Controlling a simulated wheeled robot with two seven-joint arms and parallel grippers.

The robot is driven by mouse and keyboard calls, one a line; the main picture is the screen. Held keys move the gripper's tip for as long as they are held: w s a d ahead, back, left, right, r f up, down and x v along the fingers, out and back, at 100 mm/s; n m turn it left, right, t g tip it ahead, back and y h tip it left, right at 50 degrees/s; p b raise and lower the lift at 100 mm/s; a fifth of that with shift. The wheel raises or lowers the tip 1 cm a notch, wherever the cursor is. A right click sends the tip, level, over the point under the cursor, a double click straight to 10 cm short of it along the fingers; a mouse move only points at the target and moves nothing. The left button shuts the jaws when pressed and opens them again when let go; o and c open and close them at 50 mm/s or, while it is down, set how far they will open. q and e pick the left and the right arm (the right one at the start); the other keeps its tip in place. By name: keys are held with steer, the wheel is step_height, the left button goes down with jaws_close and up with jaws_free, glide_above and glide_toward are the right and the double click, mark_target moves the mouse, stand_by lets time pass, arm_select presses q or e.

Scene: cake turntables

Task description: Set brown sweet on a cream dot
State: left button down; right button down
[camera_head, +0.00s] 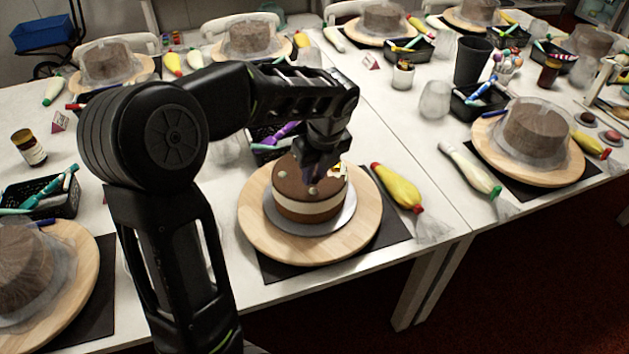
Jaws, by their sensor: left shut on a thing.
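A round cake (310,207) with a brown top and a pale band around its side stands on a silver board on a wooden turntable (262,240). Small cream dots sit on its top; one (312,190) shows at the front and another (289,162) at the back left. My left gripper (317,172) points down just over the middle of the cake top. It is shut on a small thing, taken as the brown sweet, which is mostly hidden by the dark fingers. I cannot tell whether it touches the cake. My right gripper is not in view.
A yellow piping bag (397,187) lies right of the turntable. A black basket (268,150) with purple tools is behind the cake, partly hidden by my arm. A covered cake (536,128) stands at the right.

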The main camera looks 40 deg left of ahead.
mark_target(316, 178)
arm_select(q)
steer(key=shift+f, duration=1.5)
steer(key=shift+f, duration=0.15)
steer(key=c, duration=1.2)
jaws_free()
steer(key=shift+c, duration=0.2)
steer(key=v, duration=1.2)
steer(key=shift+r, duration=0.2)
